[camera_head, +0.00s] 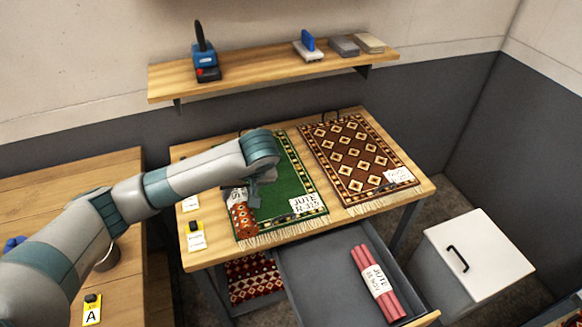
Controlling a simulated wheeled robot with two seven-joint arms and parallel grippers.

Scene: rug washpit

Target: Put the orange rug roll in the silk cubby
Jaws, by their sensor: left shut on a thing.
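An orange-red patterned rug roll (243,220) with a partly covered white tag is held in my left gripper (245,196). The gripper is shut on it, seen from above, and hides its upper end. The roll is over the left edge of a green rug (285,165) on the table; I cannot tell whether it touches that rug. No cubby with a readable silk label shows. My right gripper is not in view.
A brown diamond rug (350,150) lies right on the table (415,205). Below, an open grey drawer (315,275) holds pink rolls (375,283); a red patterned rug (252,275) sits beside it. A white-lidded bin (480,255) stands right. A shelf (270,72) hangs behind.

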